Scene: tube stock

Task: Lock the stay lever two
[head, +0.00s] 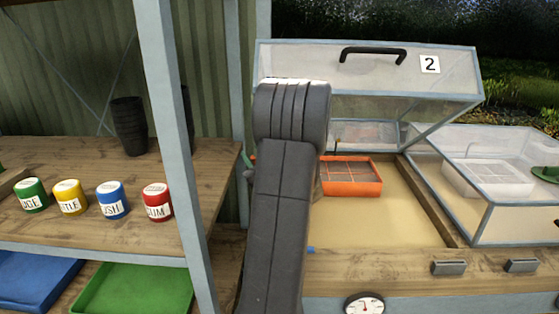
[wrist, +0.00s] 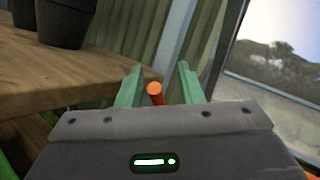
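The propagator lid marked 2 (head: 385,75) stands raised over a sandy bed (head: 380,225). An orange rod with a round end, perhaps the stay lever (wrist: 155,89), shows between the two green fingers of my gripper (wrist: 157,86) in the wrist view. There is a gap on both sides of it, so the fingers are open and not closed on it. In the head view my dark arm covers most of my gripper; only a bit of green finger (head: 247,171) shows at its left edge. Whether the lever is locked is hidden.
An orange tray (head: 350,177) sits in the bed under the raised lid. A second clear lid (head: 510,180) is lower at the right. A wooden shelf at the left (head: 90,222) holds several labelled pots and stacked black pots (head: 129,125). A blue-grey post (head: 173,130) stands left of my arm.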

